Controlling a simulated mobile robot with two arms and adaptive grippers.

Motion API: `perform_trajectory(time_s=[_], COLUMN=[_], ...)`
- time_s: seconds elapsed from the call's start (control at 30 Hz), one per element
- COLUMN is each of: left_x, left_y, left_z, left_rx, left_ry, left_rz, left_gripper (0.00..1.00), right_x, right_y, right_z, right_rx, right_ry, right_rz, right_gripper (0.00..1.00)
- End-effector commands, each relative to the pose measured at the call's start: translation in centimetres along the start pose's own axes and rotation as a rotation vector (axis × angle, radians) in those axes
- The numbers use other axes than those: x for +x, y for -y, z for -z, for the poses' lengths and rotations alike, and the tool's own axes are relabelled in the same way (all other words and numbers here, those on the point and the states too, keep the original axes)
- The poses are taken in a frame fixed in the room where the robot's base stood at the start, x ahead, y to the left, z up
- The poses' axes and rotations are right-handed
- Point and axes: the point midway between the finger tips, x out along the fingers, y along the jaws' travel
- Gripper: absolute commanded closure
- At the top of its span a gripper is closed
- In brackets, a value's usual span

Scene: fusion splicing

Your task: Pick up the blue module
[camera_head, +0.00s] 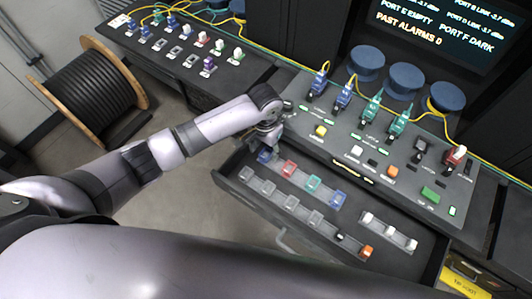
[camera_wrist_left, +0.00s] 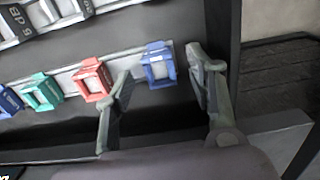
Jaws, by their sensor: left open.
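A blue module (camera_head: 265,154) sits at the left end of the back row in the open drawer, beside the red module (camera_head: 289,168). My left gripper (camera_head: 268,138) is over that end of the row. In the left wrist view the gripper (camera_wrist_left: 158,68) is open, with one finger on each side of the blue module (camera_wrist_left: 159,66). The left finger is between it and the red module (camera_wrist_left: 93,80). I cannot tell whether the fingers touch it. A second blue module (camera_head: 338,199) stands at the right of the row, past the green module (camera_head: 313,183). My right gripper is out of view.
The drawer (camera_head: 385,265) also holds clear, orange and white pieces. A panel (camera_head: 330,115) with plugged cables and lit buttons stands above it. The drawer's side wall (camera_wrist_left: 222,25) is close to the right finger. A cable spool (camera_head: 95,90) stands at the left.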

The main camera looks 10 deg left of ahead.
Motion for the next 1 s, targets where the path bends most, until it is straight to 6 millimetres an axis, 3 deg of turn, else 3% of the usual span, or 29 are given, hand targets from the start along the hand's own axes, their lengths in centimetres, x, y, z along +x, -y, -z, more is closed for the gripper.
perform_trajectory(time_s=[0.2,0.47,1.0], left_x=[2.5,2.8,2.8], left_y=[-0.1,-0.1,-0.1], left_z=[-0.1,0.0,0.0], left_rx=[0.000,0.001,0.000], left_ry=[0.001,-0.001,-0.001], left_rz=[-0.001,0.000,0.000], left_gripper=[0.50,0.50,0.85], right_x=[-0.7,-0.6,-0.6], right_y=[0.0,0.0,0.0], right_z=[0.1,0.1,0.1], right_rx=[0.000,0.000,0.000], right_ry=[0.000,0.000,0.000], right_rz=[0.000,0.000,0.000], right_gripper=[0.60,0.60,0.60])
